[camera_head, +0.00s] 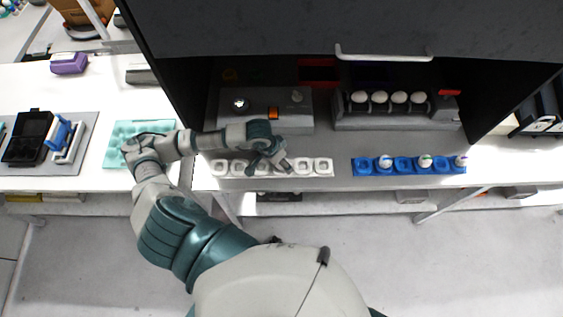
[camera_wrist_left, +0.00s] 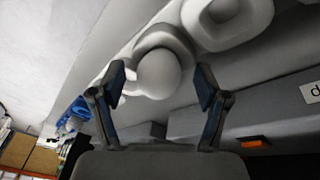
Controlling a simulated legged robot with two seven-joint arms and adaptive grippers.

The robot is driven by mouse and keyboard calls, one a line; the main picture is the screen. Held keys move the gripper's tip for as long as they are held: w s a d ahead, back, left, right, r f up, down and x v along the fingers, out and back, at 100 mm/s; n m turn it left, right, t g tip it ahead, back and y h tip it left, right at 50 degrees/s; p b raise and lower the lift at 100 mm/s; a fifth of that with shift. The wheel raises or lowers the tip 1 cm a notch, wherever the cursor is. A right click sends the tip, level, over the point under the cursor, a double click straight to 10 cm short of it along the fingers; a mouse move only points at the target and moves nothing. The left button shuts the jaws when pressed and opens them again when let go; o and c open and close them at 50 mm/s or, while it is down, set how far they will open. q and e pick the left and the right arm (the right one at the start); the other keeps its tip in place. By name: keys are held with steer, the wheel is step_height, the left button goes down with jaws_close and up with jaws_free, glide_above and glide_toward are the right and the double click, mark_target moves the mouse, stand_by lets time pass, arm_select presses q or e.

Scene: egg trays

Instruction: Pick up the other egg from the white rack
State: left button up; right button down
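The white rack (camera_head: 301,168) is a row of square white cups on the front edge of the bench. My left gripper (camera_head: 276,160) is over its middle, hiding some cups. In the left wrist view, a white egg (camera_wrist_left: 158,76) sits in a cup of the rack (camera_wrist_left: 232,34). My left gripper (camera_wrist_left: 160,88) is open, with one blue-padded finger on each side of the egg and a visible gap to it. The egg is hidden in the head view. My right gripper is not in view.
A blue rack (camera_head: 404,166) with several egg-like items stands to the right. Behind it, a grey device (camera_head: 395,123) holds a row of white eggs. A grey box with an orange switch (camera_head: 273,113) stands behind the white rack. A teal tray (camera_head: 117,128) lies on the left table.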

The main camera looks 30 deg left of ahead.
arm_select(q)
steer(key=c, duration=0.7)
steer(key=shift+o, duration=0.2)
steer(key=shift+r, duration=0.1)
